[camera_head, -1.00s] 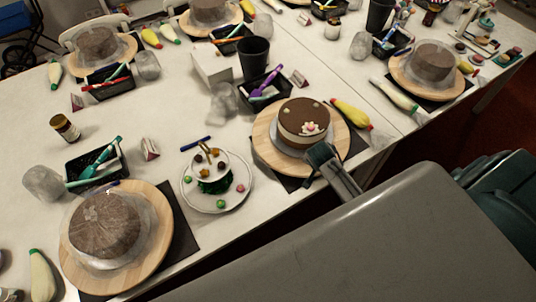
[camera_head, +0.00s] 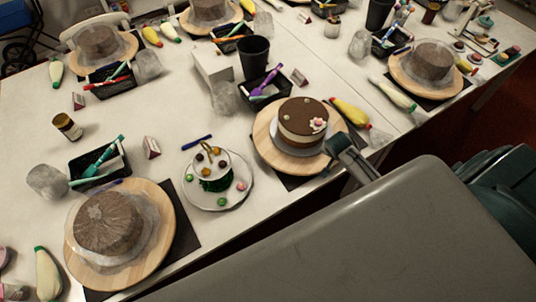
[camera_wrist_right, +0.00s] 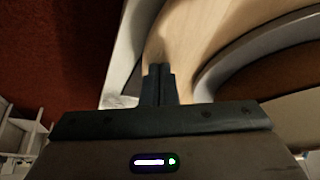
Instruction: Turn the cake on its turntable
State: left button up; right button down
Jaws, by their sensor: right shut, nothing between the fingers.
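The decorated cake (camera_head: 301,122) has a brown top, a cream band and a pink and white flower on the right of its top. It sits on a pale board on a round wooden turntable (camera_head: 263,132). My right gripper (camera_head: 338,144) is shut and empty at the turntable's right front edge, beside the cake. In the right wrist view, its closed fingertips (camera_wrist_right: 159,71) overlap the pale wood of the turntable (camera_wrist_right: 192,28); I cannot tell for sure whether they touch. My left gripper is not in view.
A white plate (camera_head: 239,195) with small sweets stands left of the turntable. A black tray of tools (camera_head: 267,92) and a black cup (camera_head: 254,58) stand behind it. A yellow piping bag (camera_head: 349,113) lies to its right. Other turntables (camera_head: 167,208) bear plain brown cakes.

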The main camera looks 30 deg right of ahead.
jog(key=shift+r, duration=1.4)
jog(key=s+a, duration=0.1)
jog(key=a, duration=0.9)
jog(key=w+a, duration=0.4)
jog(key=a, duration=0.1)
jog(key=w+a, duration=0.2)
jog(key=a, duration=0.1)
jog(key=shift+w, duration=0.25)
jog(key=shift+s+d, duration=0.1)
jog(key=shift+d, duration=0.05)
jog(key=shift+f, duration=0.15)
